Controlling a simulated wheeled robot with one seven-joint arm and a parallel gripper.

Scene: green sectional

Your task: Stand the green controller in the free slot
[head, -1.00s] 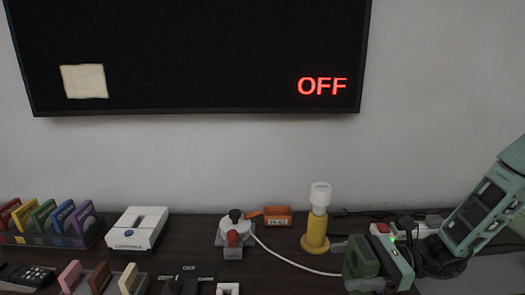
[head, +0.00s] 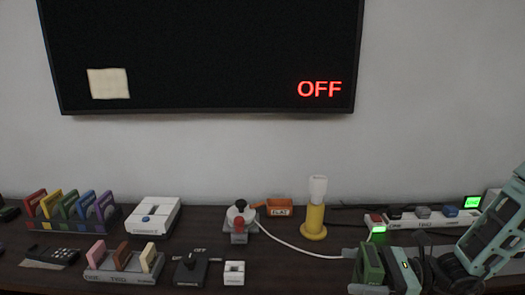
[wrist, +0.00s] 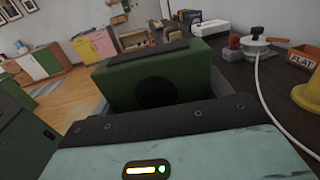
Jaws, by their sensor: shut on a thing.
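The green controller (head: 370,266) looks like an upright green block at the front right of the desk. In the wrist view it (wrist: 150,78) fills the middle, with a dark round patch on its near face. My gripper (head: 389,268) comes in from the right and is shut on it; the fingertips are mostly hidden. A pale grey edge (head: 368,289) shows low beside the block, and pale edges flank it in the wrist view. I cannot tell whether these belong to a holder. I cannot pick out the free slot clearly.
A power strip (head: 432,219) with plugs lies behind my gripper. A yellow stand (head: 314,222) and a white cable (head: 290,262) are to the left.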

